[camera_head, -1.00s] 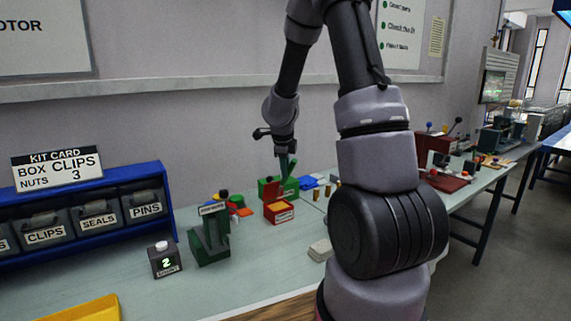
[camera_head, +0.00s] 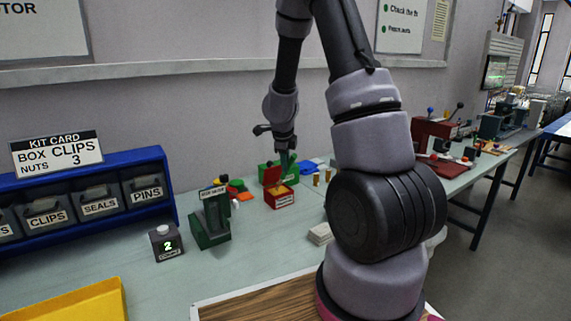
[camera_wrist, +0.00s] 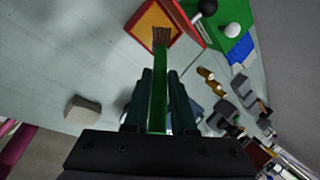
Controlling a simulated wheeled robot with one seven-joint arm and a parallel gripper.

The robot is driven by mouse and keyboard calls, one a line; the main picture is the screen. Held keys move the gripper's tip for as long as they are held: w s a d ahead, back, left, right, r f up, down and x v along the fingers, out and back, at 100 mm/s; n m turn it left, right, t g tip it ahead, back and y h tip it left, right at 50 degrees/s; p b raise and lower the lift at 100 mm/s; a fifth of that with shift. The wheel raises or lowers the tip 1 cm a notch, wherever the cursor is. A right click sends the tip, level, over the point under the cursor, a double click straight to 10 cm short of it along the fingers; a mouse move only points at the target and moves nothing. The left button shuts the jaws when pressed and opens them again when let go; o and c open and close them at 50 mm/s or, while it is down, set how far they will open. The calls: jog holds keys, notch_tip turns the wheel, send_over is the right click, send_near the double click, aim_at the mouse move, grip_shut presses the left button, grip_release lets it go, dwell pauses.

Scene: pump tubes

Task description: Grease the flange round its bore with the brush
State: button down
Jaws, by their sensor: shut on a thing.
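My gripper (camera_wrist: 158,72) is shut on a brush (camera_wrist: 158,95) with a green handle and brown bristles. The brush points away from the fingers, and its bristles are over the orange-yellow inside of an open red box (camera_wrist: 195,25). I cannot tell whether the bristles touch what is inside. In the head view my gripper (camera_head: 287,152) is above and behind the same red box (camera_head: 281,202), whose lid stands up. I cannot pick out the flange or its bore with certainty in either view.
A dark green stand (camera_head: 209,222) and a counter block showing 2 (camera_head: 167,244) stand left of the red box. A green block (camera_wrist: 238,15) and small brass parts (camera_wrist: 212,78) are close to the brush. A pale block (camera_head: 320,234) lies nearer.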

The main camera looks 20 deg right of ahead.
jog(key=shift+f, duration=0.5)
dwell(1.3)
jog(key=shift+r, duration=0.1)
jog(key=shift+r, duration=3.45)
jog(key=shift+f, duration=3.55)
jog(key=shift+r, duration=0.1)
